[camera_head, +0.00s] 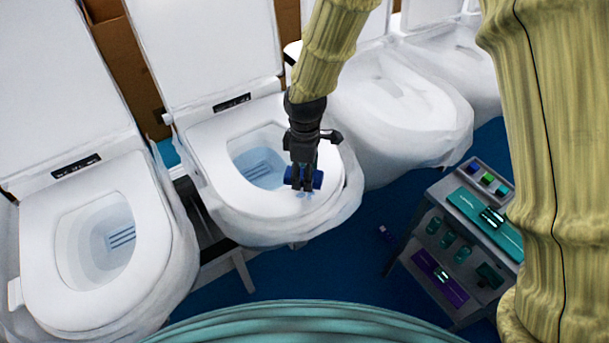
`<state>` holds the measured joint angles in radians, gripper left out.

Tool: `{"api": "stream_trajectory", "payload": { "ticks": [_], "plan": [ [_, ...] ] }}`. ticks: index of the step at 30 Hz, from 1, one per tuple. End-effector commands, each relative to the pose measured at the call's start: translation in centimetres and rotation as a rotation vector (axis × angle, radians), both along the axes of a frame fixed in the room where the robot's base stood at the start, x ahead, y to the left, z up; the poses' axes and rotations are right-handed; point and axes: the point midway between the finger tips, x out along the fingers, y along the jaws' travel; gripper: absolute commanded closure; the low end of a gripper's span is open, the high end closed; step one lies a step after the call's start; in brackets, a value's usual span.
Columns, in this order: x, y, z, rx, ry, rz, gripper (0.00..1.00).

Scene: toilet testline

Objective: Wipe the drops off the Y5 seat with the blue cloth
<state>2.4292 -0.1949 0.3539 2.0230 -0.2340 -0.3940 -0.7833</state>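The white toilet seat (207,147) under my gripper belongs to a toilet with its lid raised; I cannot read a Y5 label. My gripper (304,184) points down over the front right of the seat ring. It is shut on a dark blue rolled or folded cloth (316,180), which is at or just above the seat surface; contact is hard to tell. Small bluish drops (308,195) show on the seat just below the cloth. The gripper hides part of the ring and bowl edge.
Another open toilet (38,235) stands at the left, and plastic-wrapped toilets (400,110) stand at the right. A grey cart (440,200) with small coloured blocks, teal items and a purple box is at the lower right. Blue floor (345,255) lies between.

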Motion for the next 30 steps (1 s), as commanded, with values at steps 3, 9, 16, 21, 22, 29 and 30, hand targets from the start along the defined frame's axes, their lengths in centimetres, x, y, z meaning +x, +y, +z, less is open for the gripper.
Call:
{"api": "stream_trajectory", "payload": {
  "ticks": [3,9,16,21,22,29,30],
  "plan": [
    [-0.2,-0.4,1.3,0.0,0.004,-0.005,0.73],
    [-0.2,-0.5,3.1,-0.001,0.004,-0.006,0.73],
    [-0.2,-0.6,5.0,-0.001,0.004,-0.007,0.73],
    [-0.2,-0.6,5.4,-0.001,0.004,-0.008,0.73],
    [-0.2,-0.6,5.4,-0.001,0.004,-0.008,0.73],
    [-0.2,-0.6,5.3,-0.001,0.004,-0.007,0.73],
    [-0.2,-0.6,5.3,-0.001,0.004,-0.007,0.73]
  ]
}}
